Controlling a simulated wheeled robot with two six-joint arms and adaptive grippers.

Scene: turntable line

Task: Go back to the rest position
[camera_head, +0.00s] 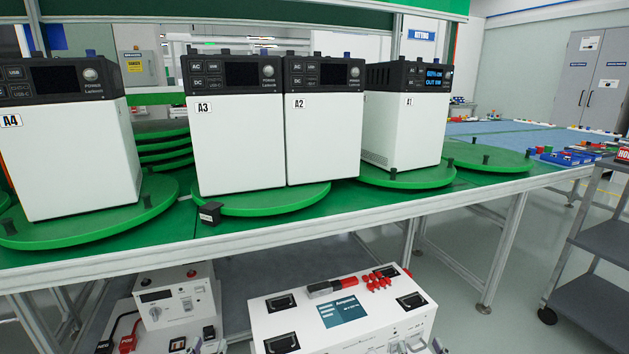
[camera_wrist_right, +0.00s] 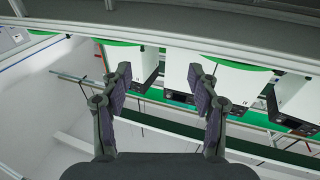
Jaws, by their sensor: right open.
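My right gripper (camera_wrist_right: 160,82) shows in the right wrist view. Its two dark fingers stand wide apart with nothing between them. Beyond the fingers, white units and green discs appear upside down; the fingers look clear of them, though the distance is hard to judge. I cannot make out either gripper for certain in the head view, and my left gripper is not seen.
White units A4 (camera_head: 75,150), A3 (camera_head: 237,145), A2 (camera_head: 323,140) and A1 (camera_head: 403,130) stand upright on green turntables along the bench (camera_head: 330,225). A white instrument box (camera_head: 342,318) sits below. A grey cart (camera_head: 595,265) stands at right.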

